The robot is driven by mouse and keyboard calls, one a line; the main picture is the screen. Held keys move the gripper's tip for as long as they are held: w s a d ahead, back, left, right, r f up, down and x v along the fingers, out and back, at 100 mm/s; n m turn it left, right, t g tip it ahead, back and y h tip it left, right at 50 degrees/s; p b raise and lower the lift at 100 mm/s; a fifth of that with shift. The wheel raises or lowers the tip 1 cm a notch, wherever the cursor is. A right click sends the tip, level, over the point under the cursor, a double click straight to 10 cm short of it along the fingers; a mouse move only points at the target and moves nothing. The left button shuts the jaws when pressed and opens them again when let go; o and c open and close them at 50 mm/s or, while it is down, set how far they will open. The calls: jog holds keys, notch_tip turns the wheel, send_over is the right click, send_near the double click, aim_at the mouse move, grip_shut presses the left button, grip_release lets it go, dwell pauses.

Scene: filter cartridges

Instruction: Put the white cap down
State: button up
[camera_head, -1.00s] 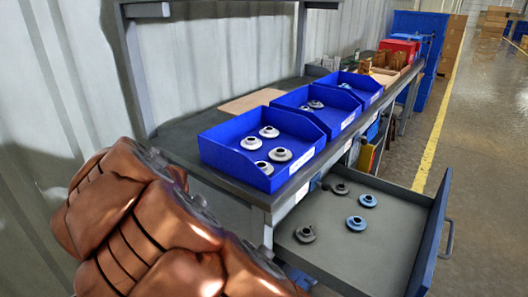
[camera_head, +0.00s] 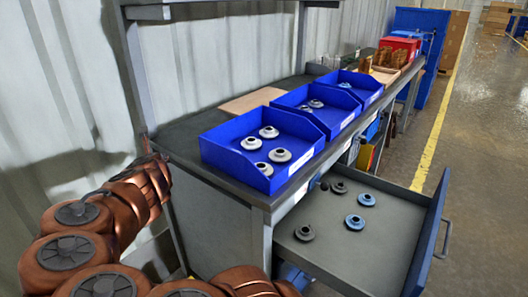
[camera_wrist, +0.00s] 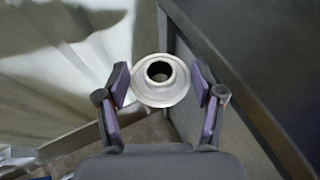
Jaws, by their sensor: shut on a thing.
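My gripper (camera_wrist: 161,88) is shut on a white cap (camera_wrist: 160,103) in the wrist view. The cap is a round flanged disc with a raised collar and dark centre hole, and both finger pads sit against its sides. Below it in that view are a pale wall and the dark bench side. In the head view, my arm is at the left of the bench, and I cannot make out the held cap there. Several similar white caps (camera_head: 280,155) sit in the nearest blue bin (camera_head: 222,165).
Two more blue bins (camera_head: 322,122) stand behind on the grey bench (camera_head: 190,130), with a tan board (camera_head: 250,100) beside them. An open drawer (camera_head: 395,215) at the right holds grey caps (camera_head: 305,233) and blue caps (camera_head: 355,222). The corrugated wall (camera_head: 60,90) is close at left.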

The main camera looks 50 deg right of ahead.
jog(key=d+r+m+g+h, duration=0.1)
jog(key=d+r+m, duration=0.1)
jog(key=d+r, duration=0.1)
jog(key=shift+h+p, duration=0.3)
jog(key=shift+h, duration=0.1)
jog(key=s+d+r+m+g+h+b, duration=0.1)
jog(key=s+d+r+m+g+h, duration=0.3)
jog(key=d, duration=0.6)
jog(key=s+d+r+m+g+h, duration=0.2)
jog(key=s+d+r+m+g, duration=0.45)
jog(key=d, duration=0.45)
jog(key=m+g+y+b, duration=0.2)
jog(key=m+g, duration=0.5)
jog(key=g, duration=0.1)
send_over(293, 147)
notch_tip(293, 147, down, 6)
jog(key=shift+d+r, duration=0.15)
jog(key=shift+r, duration=0.05)
jog(key=shift+f+b, duration=0.35)
jog(key=shift+f, duration=1.9)
jog(key=shift+f, duration=0.2)
jog(key=o, duration=0.9)
jog(key=shift+r, duration=0.1)
